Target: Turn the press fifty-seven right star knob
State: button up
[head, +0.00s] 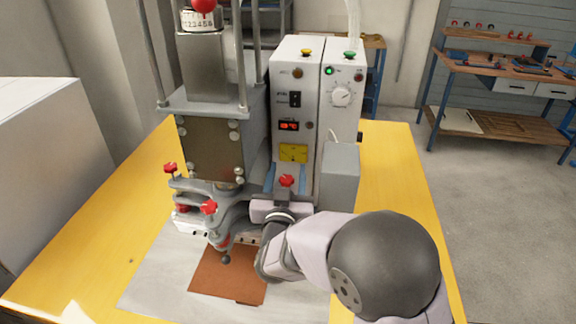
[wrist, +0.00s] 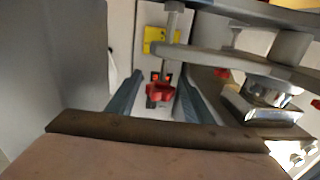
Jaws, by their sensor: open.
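The press (head: 215,150) stands on the yellow bench. Red star knobs show in the head view: one at the far left (head: 170,168), one in front of it (head: 208,207), and the right one (head: 287,181) by the control box. My gripper (head: 287,184) is at the right knob, its fingers pointing toward the control box. In the wrist view the red knob (wrist: 160,92) hangs below a grey plate, between the two open fingers of my gripper (wrist: 160,84). I see gaps on both sides of it; contact is not visible.
The white control box (head: 296,130) with dial, switches and red display stands right behind the knob. A grey box (head: 341,175) is beside my wrist. Grey press arms and plates (wrist: 225,62) crowd the right of the wrist view. A brown sheet (head: 228,275) lies below.

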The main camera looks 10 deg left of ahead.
jog(key=shift+w, duration=1.05)
jog(key=c, duration=1)
jog(key=m+h, duration=0.1)
jog(key=h, duration=0.1)
jog(key=d+m+h+p, duration=0.1)
jog(key=m+h, duration=0.1)
jog(key=shift+h, duration=0.3)
jog(key=o, duration=1)
